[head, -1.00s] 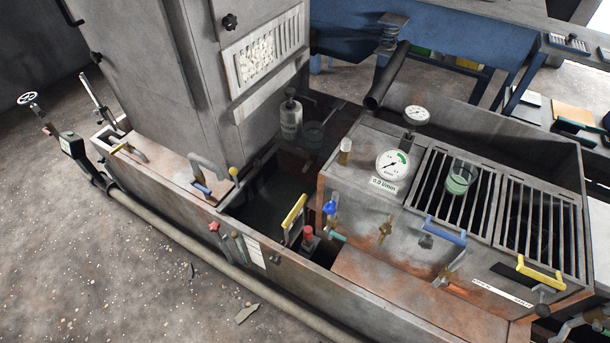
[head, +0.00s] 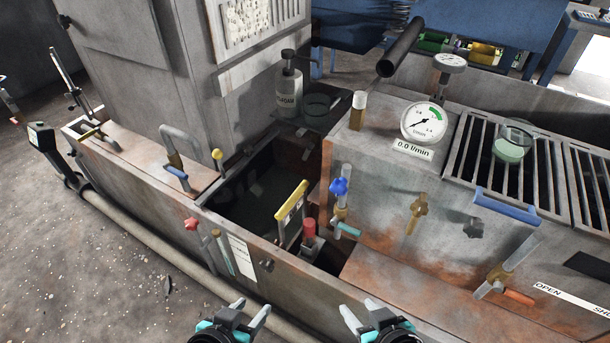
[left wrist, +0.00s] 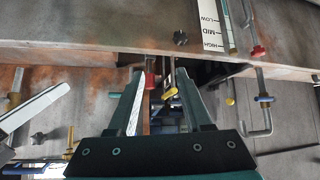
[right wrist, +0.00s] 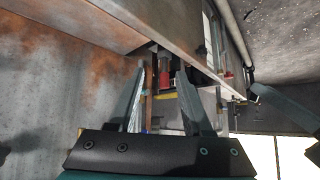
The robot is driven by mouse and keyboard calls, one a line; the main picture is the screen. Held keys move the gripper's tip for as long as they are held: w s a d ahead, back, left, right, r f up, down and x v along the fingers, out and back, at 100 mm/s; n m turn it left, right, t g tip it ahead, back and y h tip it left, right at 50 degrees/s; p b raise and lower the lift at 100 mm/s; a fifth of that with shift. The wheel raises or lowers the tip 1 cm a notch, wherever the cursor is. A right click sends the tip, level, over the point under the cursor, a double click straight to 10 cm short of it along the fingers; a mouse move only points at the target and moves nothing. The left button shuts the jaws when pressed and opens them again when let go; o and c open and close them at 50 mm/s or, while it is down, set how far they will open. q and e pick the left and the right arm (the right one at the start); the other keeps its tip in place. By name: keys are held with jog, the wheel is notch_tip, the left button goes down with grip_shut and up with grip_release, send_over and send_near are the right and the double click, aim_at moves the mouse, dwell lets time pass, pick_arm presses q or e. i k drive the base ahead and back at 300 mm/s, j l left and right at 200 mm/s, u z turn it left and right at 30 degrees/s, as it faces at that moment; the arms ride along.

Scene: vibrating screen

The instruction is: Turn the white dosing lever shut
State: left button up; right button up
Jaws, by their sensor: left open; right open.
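A pale grey-white lever (head: 522,251) sits on a brass valve on the front of the rusty box, at the right of the head view. It slants up to the right, above an orange stub, and looks most like the dosing lever. A white OPEN sign (head: 565,296) is beside it, its right end cut off. My left gripper (head: 252,310) and right gripper (head: 360,310) are open and empty at the bottom of the head view, both left of the lever and apart from it.
A blue bar handle (head: 506,206) is above the lever. The dial gauge (head: 424,122) has a 0.0 l/min sign. A trough wall (head: 300,285) runs before my grippers.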

aim_at(311, 146)
jog(key=i+j, duration=0.1)
jog(key=j, duration=0.3)
jog(key=i+j, duration=0.1)
jog(key=j, duration=0.3)
jog(key=i+j, duration=0.1)
jog(key=j, duration=0.3)
jog(key=i+j, duration=0.75)
jog(key=j, duration=0.15)
